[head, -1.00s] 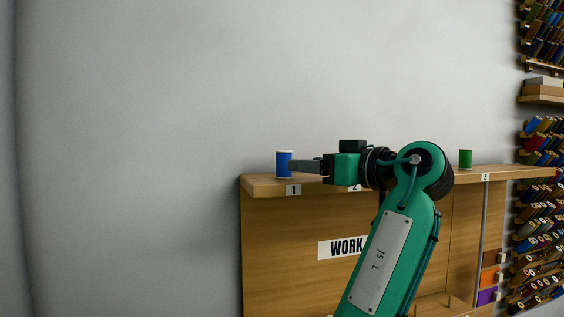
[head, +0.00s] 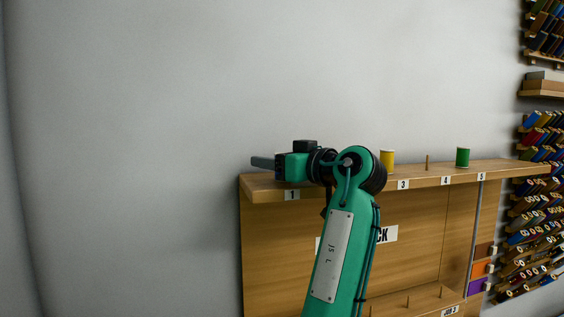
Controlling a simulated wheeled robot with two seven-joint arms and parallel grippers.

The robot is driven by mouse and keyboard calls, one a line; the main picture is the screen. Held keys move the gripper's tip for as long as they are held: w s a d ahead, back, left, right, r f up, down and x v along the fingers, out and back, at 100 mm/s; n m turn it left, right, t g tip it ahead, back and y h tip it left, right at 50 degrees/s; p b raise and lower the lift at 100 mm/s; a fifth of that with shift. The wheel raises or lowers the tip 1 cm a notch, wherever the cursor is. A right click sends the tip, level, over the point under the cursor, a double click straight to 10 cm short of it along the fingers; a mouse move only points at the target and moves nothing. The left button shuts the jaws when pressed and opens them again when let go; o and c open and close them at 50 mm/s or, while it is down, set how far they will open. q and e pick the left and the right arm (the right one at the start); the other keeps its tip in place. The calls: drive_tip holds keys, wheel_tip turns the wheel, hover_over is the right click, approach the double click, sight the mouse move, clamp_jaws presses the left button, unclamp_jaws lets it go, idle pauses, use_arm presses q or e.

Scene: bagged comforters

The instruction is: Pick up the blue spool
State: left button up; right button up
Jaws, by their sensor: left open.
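The blue spool does not show now; the place above label 1 where it stood a second ago is covered by my left gripper (head: 263,162). That gripper is open and points left, level with the top of the wooden rack (head: 258,188), at its left end. Only one finger shows clearly, so I cannot tell whether the spool is between the fingers or behind the gripper. My right gripper is not in view.
A yellow spool (head: 387,160), a bare peg (head: 429,162) and a green spool (head: 463,157) stand further right on the rack top. Shelves of many spools (head: 540,210) fill the right edge. The wall left of the rack is clear.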

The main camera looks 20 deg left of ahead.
use_arm(q)
drive_tip(key=shift+d, duration=0.15)
drive_tip(key=shift+c, duration=0.7)
drive_tip(key=c, duration=0.9)
drive_tip(key=shift+r, duration=0.15)
drive_tip(key=shift+r+b, duration=0.45)
drive_tip(key=shift+r, duration=0.3)
drive_tip(key=shift+r+b, duration=1.6)
drive_tip(key=shift+r, duration=7.5)
